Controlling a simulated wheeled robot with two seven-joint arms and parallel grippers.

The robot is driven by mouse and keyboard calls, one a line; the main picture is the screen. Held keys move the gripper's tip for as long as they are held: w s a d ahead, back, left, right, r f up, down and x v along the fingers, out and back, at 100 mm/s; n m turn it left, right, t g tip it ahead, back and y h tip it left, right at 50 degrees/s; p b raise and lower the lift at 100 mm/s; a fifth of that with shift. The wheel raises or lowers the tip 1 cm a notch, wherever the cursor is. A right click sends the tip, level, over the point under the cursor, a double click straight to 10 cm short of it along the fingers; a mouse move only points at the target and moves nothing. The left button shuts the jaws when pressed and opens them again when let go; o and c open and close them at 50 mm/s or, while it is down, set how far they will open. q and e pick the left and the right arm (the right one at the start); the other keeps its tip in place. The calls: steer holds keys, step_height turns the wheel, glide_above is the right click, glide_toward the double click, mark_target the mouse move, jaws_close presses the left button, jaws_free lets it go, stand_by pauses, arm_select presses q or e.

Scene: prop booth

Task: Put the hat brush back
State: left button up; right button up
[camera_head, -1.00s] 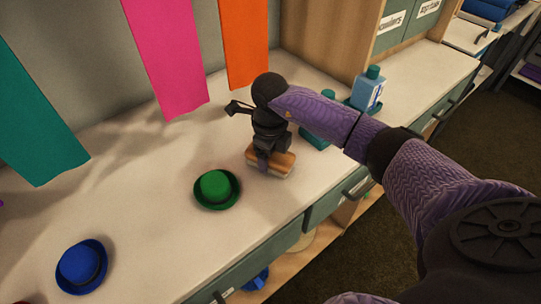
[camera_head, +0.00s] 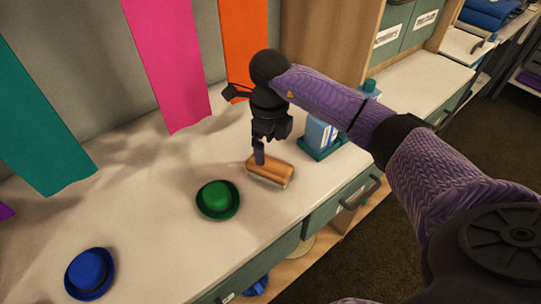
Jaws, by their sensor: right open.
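The hat brush (camera_head: 272,173), with a wooden back and pale bristles below, lies on the white counter (camera_head: 165,235) behind and right of the green hat (camera_head: 217,200). My right gripper (camera_head: 259,158) is open and points down at the left end of the brush. Its fingertips overlap the brush's back edge in the picture; I cannot tell whether they touch it. A green tray (camera_head: 324,152) holding a blue bottle (camera_head: 318,133) stands to the right of the brush. My left gripper is not in view.
A blue hat (camera_head: 89,273) sits at the front left. Teal, pink (camera_head: 165,60) and orange strips hang at the back. Another green-capped bottle (camera_head: 369,86) is partly hidden behind my right arm. Drawers (camera_head: 335,205) line the counter front.

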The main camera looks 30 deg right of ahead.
mark_target(270, 164)
step_height(270, 164, up, 5)
steer(key=shift+f+p, duration=0.2)
steer(key=shift+p, duration=0.2)
